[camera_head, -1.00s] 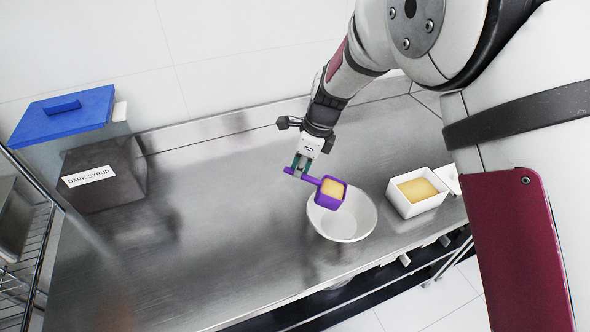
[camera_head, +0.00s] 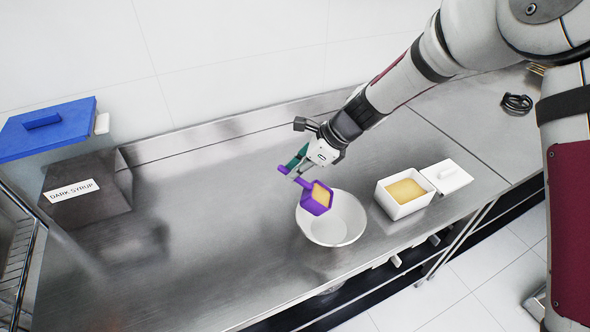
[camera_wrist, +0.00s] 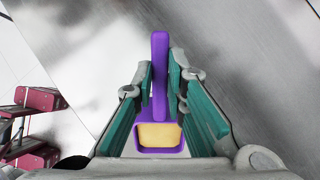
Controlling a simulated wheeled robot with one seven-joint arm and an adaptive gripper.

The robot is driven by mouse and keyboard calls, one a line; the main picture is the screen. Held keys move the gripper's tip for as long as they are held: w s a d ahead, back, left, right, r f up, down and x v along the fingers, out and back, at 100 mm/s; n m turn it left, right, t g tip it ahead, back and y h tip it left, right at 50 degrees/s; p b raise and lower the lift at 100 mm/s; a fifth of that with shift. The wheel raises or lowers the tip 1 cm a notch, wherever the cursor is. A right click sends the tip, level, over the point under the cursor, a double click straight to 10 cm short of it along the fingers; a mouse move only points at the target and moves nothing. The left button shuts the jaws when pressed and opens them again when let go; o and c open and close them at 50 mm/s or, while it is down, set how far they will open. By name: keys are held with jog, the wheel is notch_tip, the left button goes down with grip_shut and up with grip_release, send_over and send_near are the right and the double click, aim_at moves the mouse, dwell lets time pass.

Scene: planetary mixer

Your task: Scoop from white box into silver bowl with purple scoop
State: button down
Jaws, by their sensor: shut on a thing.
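My gripper (camera_head: 298,165) is shut on the handle of the purple scoop (camera_head: 316,203). The scoop holds a yellowish filling and hangs over the left part of the silver bowl (camera_head: 345,232), tilted in the head view. The bowl looks empty where I can see into it; the scoop hides part of its far left rim. In the wrist view the purple scoop (camera_wrist: 160,70) runs between the teal fingers, with the yellow filling in its cup. The white box (camera_head: 403,207) stands open to the right of the bowl, with yellow contents inside.
A white lid (camera_head: 446,176) lies just right of the box. A dark box labelled "DARK SYRUP" (camera_head: 85,190) and a blue-lidded container (camera_head: 45,130) stand at the far left. A black coiled item (camera_head: 516,103) lies at the back right.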

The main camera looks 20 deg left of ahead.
jog(key=shift+d, duration=0.1)
jog(key=shift+w+d+r+y, duration=0.15)
jog(key=shift+d+r+y, duration=0.05)
jog(key=shift+d+y, duration=0.3)
jog(key=shift+r, duration=0.15)
jog(key=shift+w+d+r+y, duration=0.1)
jog(key=shift+w+d+y, duration=0.05)
jog(key=shift+d+y, duration=0.4)
jog(key=shift+d+r+y, duration=0.1)
jog(key=shift+r+y, duration=0.05)
jog(key=shift+y, duration=0.2)
